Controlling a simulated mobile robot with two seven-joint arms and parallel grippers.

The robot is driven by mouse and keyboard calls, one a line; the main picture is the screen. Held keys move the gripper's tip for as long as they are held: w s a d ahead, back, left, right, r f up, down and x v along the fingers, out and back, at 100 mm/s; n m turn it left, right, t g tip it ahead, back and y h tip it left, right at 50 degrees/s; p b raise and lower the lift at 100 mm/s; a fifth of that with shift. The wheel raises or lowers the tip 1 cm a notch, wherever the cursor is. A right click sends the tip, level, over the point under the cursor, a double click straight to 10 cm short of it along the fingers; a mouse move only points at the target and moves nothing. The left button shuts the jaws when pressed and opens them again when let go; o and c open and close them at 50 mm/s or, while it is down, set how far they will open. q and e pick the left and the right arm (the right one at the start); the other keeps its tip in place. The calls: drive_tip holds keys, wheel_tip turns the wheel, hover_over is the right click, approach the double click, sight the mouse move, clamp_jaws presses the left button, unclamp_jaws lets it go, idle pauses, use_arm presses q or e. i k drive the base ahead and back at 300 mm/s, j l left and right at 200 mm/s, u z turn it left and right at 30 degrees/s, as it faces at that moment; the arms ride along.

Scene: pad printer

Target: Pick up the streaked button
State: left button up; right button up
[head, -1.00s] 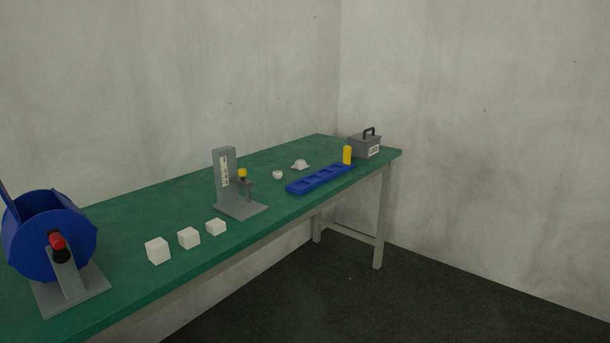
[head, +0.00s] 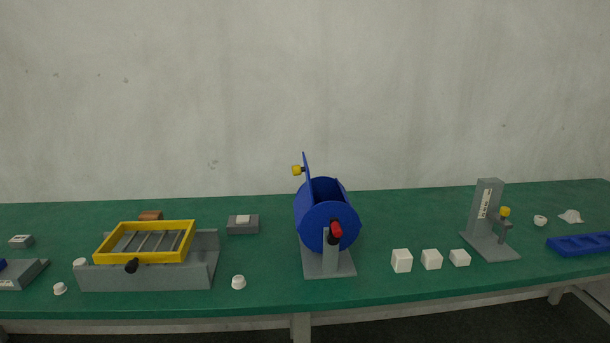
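Several small white round pieces that look like buttons are on the green table (head: 390,288) in the head view. One white button (head: 238,282) is right of the grey stand with the yellow frame. Another white button (head: 60,288) is at the left near the front edge, and a third white piece (head: 80,262) is just behind it by the stand's corner. A white round piece (head: 540,220) is at the far right. They are too small to tell which one is streaked. Neither of my grippers is in view.
A yellow frame (head: 188,226) sits tilted on a grey stand (head: 150,280). A blue drum (head: 325,225) with a raised lid stands mid-table. White cubes (head: 402,261), a grey press (head: 486,212) and a blue tray (head: 585,245) are to the right. A grey block (head: 243,226) is behind.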

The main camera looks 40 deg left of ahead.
sight(239, 282)
drive_tip(key=j+u, duration=0.2)
drive_tip(key=u, duration=0.15)
drive_tip(key=j+u, duration=0.2)
drive_tip(key=u, duration=0.15)
drive_tip(key=i+j+u, duration=0.1)
drive_tip(key=u, duration=0.25)
drive_tip(key=j, duration=0.1)
